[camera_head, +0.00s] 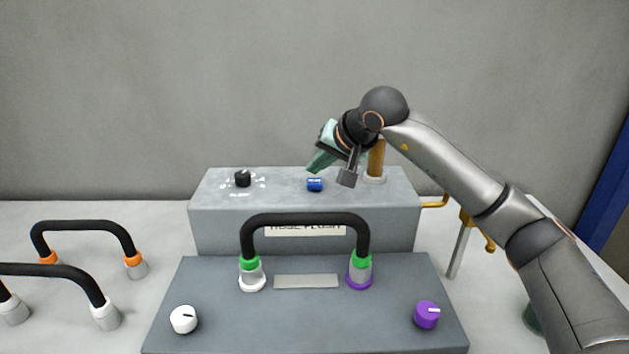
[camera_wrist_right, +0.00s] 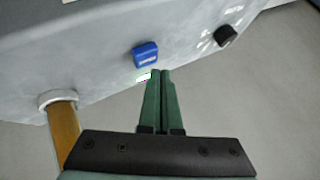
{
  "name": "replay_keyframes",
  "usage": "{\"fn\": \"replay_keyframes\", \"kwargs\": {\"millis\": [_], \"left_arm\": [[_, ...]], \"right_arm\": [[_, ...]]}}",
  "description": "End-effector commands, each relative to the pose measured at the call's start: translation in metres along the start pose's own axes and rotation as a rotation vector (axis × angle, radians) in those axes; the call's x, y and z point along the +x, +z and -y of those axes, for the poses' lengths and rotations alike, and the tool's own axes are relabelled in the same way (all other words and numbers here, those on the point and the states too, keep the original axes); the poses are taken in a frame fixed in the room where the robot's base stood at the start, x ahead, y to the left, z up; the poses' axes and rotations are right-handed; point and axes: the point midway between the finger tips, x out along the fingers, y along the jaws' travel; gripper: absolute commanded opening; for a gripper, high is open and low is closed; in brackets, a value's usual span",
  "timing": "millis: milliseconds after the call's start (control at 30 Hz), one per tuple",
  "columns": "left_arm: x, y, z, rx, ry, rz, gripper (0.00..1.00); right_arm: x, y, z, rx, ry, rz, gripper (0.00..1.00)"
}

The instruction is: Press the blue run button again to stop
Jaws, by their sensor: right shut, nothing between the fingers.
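The blue run button (camera_head: 315,184) sits on top of the grey box (camera_head: 217,220), near its middle. It also shows in the right wrist view (camera_wrist_right: 146,55). My right gripper (camera_head: 313,168) is shut and empty, with green fingers. In the right wrist view its fingertips (camera_wrist_right: 160,73) appear just beside the button, with a small gap in the picture. In the head view the fingertips appear a little above and behind the button. Whether they touch anything cannot be told. My left gripper is not in view.
A black knob (camera_head: 242,179) with white marks stands left of the button. A brass post (camera_head: 376,158) stands right of it. In front, a grey panel (camera_head: 305,325) carries a black hose (camera_head: 305,219), a white knob (camera_head: 183,319) and a purple knob (camera_head: 426,314). Black hoses (camera_head: 83,225) lie left.

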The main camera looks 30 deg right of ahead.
Motion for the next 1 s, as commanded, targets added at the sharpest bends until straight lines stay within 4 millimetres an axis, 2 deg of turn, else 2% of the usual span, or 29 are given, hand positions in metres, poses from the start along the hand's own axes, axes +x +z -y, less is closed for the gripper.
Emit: {"fn": "replay_keyframes", "kwargs": {"millis": [1000], "left_arm": [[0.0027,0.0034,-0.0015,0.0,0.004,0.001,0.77]], "right_arm": [[0.006,0.0043,-0.0044,0.0,0.0,0.0,0.0]]}}
